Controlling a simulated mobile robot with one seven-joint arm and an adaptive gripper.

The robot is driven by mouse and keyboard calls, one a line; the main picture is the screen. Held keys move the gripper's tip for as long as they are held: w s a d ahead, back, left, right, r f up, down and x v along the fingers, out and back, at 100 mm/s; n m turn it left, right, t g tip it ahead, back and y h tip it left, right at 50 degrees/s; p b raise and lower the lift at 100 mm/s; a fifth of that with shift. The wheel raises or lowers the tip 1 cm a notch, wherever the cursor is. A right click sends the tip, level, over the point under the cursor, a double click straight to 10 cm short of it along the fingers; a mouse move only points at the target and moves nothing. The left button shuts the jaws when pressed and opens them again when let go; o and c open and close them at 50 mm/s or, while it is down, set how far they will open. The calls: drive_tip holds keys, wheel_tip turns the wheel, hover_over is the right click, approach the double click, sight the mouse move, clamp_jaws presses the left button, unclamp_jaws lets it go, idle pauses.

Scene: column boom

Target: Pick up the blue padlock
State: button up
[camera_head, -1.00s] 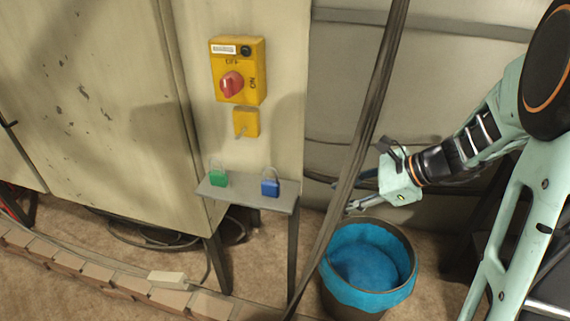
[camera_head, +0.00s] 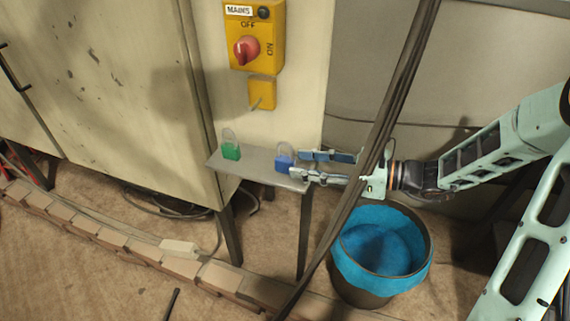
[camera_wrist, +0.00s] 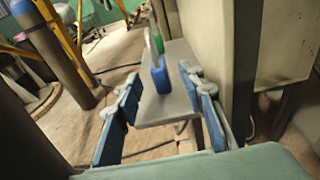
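The blue padlock (camera_head: 284,162) stands upright on the right end of a small grey shelf (camera_head: 255,167). In the wrist view the blue padlock (camera_wrist: 160,76) shows ahead, between my two fingers, on the grey shelf (camera_wrist: 172,108). My gripper (camera_head: 300,165) comes in from the right with its fingers spread apart, tips close to the padlock. In the wrist view my gripper (camera_wrist: 160,88) is open and empty. I cannot tell whether a fingertip touches the padlock. A green padlock (camera_head: 231,151) stands at the shelf's left end, behind the blue one in the wrist view.
A yellow mains switch box (camera_head: 254,38) with a red knob is on the cabinet (camera_head: 100,90) above the shelf. Dark cables (camera_head: 385,110) hang in front of my gripper. A bin with a blue liner (camera_head: 382,250) stands below. Bricks (camera_head: 130,238) edge the floor.

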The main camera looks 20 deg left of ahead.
sight(294, 161)
drive_tip(key=a, duration=0.5)
drive_tip(key=shift+w+a+f, duration=0.15)
drive_tip(key=shift+f, duration=0.05)
clamp_jaws()
